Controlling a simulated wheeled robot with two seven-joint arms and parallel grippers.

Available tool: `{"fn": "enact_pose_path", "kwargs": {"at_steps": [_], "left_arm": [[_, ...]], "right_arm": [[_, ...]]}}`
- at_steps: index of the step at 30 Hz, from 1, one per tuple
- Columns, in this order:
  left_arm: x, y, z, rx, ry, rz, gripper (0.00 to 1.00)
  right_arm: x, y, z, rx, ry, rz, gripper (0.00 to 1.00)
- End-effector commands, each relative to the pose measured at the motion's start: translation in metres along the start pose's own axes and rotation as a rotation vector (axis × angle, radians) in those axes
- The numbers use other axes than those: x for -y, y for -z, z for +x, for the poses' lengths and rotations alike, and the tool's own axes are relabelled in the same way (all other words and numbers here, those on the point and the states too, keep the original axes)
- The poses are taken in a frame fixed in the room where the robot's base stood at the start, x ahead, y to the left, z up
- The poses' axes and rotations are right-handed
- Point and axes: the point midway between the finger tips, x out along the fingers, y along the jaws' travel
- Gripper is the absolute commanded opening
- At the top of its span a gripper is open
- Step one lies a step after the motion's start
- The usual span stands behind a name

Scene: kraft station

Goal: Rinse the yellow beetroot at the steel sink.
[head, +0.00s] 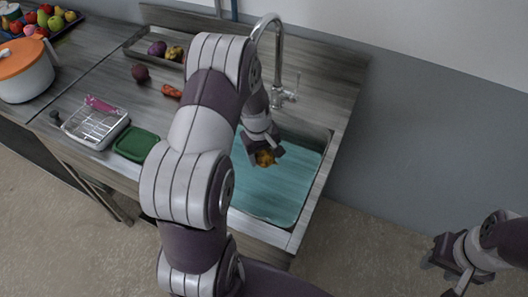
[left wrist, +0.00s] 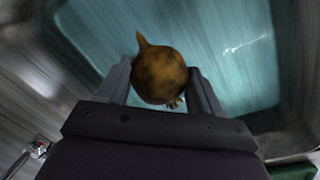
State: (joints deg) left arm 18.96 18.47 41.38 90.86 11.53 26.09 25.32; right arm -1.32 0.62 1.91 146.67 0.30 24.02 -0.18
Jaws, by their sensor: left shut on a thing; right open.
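The yellow beetroot (head: 265,158) is golden with dark patches and a short root. My left gripper (head: 262,150) is shut on it and holds it over the steel sink (head: 319,150), under the faucet side of the basin. In the left wrist view the beetroot (left wrist: 159,75) sits between the two fingers of my left gripper (left wrist: 162,85), with blue-green water or basin floor beyond it. The steel faucet (head: 275,55) arches at the back of the sink; its spout end is hidden behind my left arm. My right gripper (head: 452,270) is open and empty at the lower right, away from the counter.
A tray with a purple and a yellow vegetable (head: 174,52) stands behind. A dark beetroot (head: 140,72) and a carrot (head: 171,91) lie on the counter.

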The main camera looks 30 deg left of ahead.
Motion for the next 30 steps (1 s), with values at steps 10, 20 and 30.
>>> {"fn": "enact_pose_path", "kwargs": {"at_steps": [10, 20, 30], "left_arm": [[0.006, 0.0, 0.054, -0.001, -0.001, 0.001, 0.32], [0.011, 0.0, 0.098, -0.001, 0.0, 0.001, 0.32], [0.012, 0.0, 0.106, -0.001, 0.0, 0.001, 0.32]], "right_arm": [[0.0, -0.006, 0.05, 0.0, 0.0, 0.0, 0.43], [0.0, -0.011, 0.09, 0.0, 0.0, 0.0, 0.43], [0.0, -0.012, 0.098, 0.0, 0.0, 0.0, 0.43]]}}
